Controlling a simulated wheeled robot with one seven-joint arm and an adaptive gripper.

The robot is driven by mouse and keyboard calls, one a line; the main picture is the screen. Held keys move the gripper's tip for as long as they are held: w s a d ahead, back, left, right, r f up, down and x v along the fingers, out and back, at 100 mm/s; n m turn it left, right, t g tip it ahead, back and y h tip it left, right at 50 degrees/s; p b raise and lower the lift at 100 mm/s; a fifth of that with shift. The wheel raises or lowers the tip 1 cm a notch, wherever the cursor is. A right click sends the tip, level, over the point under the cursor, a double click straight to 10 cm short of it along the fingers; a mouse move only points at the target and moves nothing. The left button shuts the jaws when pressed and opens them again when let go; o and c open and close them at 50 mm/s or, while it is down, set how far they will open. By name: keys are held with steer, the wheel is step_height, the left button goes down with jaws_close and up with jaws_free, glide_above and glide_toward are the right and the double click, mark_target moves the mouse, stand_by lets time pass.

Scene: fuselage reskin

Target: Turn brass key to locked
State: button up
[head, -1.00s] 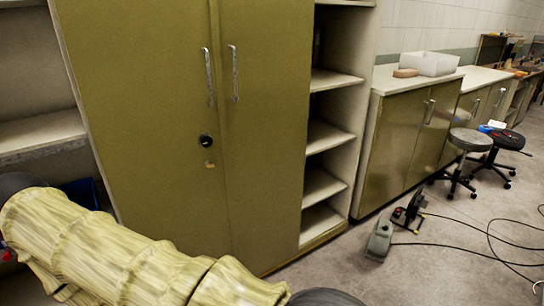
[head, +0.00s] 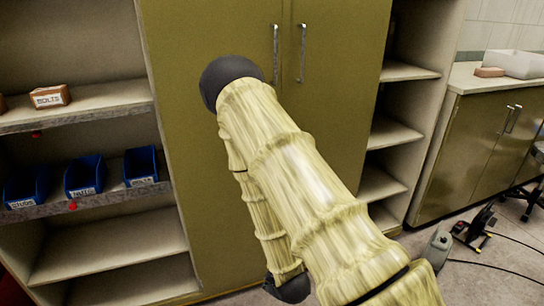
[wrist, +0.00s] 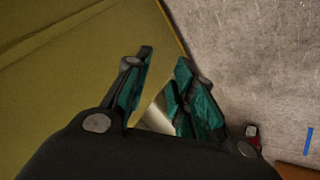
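The olive two-door cabinet (head: 350,90) stands upright in the middle of the head view, with its doors closed and two metal handles (head: 276,55) near the seam. The brass key and the black round lock are hidden behind my arm now. In the wrist view my gripper (wrist: 165,62) is open, its teal-padded fingers apart, with no key visible between them. An olive panel (wrist: 70,70) fills the left of that view.
Open shelves with blue bins (head: 84,177) and a BOLTS box (head: 50,96) stand left of the cabinet. Empty shelves (head: 392,132) are to its right, then a counter (head: 470,80). Cables and a grey device (head: 437,246) lie on the floor (head: 480,282).

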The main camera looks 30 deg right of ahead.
steer(key=w+d+r+n+t+h+b, duration=0.1)
steer(key=w+d+r+n+t, duration=0.1)
steer(key=w+d+r+t, duration=0.3)
steer(key=w+d+r+n+b, duration=0.2)
steer(key=w+d+r, duration=0.1)
steer(key=w+r, duration=0.45)
steer(key=w+d+r+n+t+h+b, duration=0.1)
steer(key=w+d+r+n+t, duration=0.25)
steer(key=r, duration=0.55)
steer(key=w+d+r+n+t+b, duration=0.1)
steer(key=w+d+r+n+t, duration=0.2)
steer(key=r, duration=0.5)
steer(key=w+d+g, duration=0.1)
steer(key=w+d, duration=0.2)
steer(key=w, duration=0.7)
steer(key=shift+m+p, duration=0.35)
steer(key=shift+p, duration=0.05)
steer(key=shift+r, duration=0.1)
steer(key=shift+c, duration=0.4)
jaws_close()
